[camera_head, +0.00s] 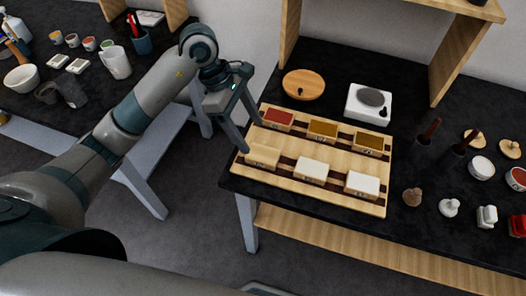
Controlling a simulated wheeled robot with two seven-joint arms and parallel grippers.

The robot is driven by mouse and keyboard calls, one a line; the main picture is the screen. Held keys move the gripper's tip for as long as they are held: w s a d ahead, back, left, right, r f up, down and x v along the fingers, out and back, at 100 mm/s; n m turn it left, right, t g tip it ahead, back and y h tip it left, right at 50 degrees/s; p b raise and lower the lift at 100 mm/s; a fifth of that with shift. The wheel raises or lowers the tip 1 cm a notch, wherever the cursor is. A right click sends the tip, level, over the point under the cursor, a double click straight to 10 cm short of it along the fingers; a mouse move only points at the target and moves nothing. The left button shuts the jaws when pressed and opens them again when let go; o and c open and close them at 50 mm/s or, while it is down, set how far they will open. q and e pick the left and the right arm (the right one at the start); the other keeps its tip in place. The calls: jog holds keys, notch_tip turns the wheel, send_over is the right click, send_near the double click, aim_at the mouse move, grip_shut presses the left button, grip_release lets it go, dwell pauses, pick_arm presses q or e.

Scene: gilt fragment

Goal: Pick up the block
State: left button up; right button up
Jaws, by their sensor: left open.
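Several blocks sit in two rows in a light wooden tray on the black table. The back row has a red-topped block (278,118), an ochre-topped block (323,128) and a brown-ochre-topped block (369,141). The front row has a beige block (262,156), a white block (312,170) and another white block (362,184). My left gripper (252,137) is open and empty at the tray's left end, fingers pointing down beside the beige and red-topped blocks. I cannot tell whether it touches either. My right gripper is not in view.
The tray (290,186) lies near the table's front left corner. Behind it are a round wooden board (303,84) and a white scale-like device (368,103). Small stamps, bowls and brushes stand to the right. A side table (100,95) with cups is at the left.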

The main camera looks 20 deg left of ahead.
aim_at(262, 153)
pick_arm(q)
jog(key=shift+x, duration=1)
jog(key=shift+d+f, duration=0.15)
jog(key=shift+f, duration=0.15)
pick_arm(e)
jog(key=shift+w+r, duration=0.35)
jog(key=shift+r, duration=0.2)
pick_arm(q)
jog(key=shift+p, duration=0.35)
jog(key=shift+s+d+f+p, duration=0.2)
jog(key=shift+d+f+p, duration=0.25)
jog(key=shift+f+p, duration=0.3)
jog(key=p+x, duration=0.1)
jog(key=x, duration=0.1)
jog(key=shift+d+f, duration=0.15)
jog(key=shift+f, duration=0.2)
jog(key=shift+d+f, duration=0.1)
jog(key=shift+f, duration=0.25)
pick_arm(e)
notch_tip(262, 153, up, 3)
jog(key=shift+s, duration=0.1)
pick_arm(q)
jog(key=shift+c, duration=0.6)
